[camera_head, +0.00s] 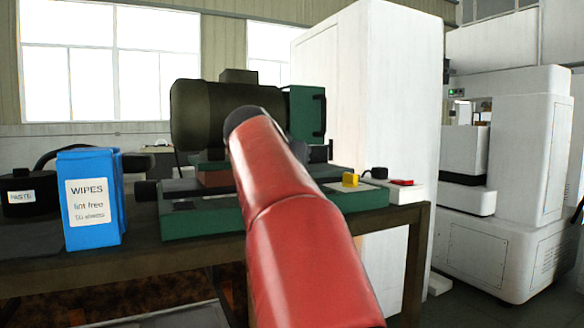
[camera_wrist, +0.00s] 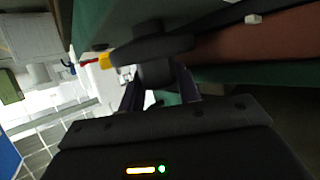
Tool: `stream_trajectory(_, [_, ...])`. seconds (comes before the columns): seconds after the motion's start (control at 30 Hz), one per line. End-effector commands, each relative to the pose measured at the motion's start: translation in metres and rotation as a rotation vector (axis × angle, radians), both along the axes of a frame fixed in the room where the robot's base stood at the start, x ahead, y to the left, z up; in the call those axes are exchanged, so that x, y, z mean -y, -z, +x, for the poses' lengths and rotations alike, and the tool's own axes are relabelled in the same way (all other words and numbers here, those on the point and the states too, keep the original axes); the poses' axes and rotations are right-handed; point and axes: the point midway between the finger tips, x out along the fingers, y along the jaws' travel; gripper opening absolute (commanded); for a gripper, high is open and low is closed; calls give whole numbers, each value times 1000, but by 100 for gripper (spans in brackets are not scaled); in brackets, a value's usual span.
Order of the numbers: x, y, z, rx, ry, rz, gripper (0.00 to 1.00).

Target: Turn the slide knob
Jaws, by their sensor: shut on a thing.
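In the wrist view, my gripper (camera_wrist: 159,86) has its two dark fingers on either side of a round dark knob (camera_wrist: 155,70), which I take to be the slide knob, and is shut on it. A dark bar (camera_wrist: 150,50) crosses just beyond the knob, beside the green machine body (camera_wrist: 110,20). In the head view my red arm reaches over the green machine base (camera_head: 205,222) on the bench and hides my gripper and the held knob. Which way the knob is turned cannot be told.
On the bench (camera_head: 415,215) stand a blue wipes box (camera_head: 92,200) and a dark round tin (camera_head: 28,195) at left. A yellow block (camera_head: 350,179) and a red piece (camera_head: 401,182) lie at right. A white cabinet (camera_head: 375,90) stands behind.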

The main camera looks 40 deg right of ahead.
Motion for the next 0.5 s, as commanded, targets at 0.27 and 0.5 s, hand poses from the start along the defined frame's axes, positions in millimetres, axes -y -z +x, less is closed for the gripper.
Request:
stream_trajectory(0.27, [0,2,0,-3,1,3,10])
stream_trajectory(0.5, [0,2,1,-3,1,3,55])
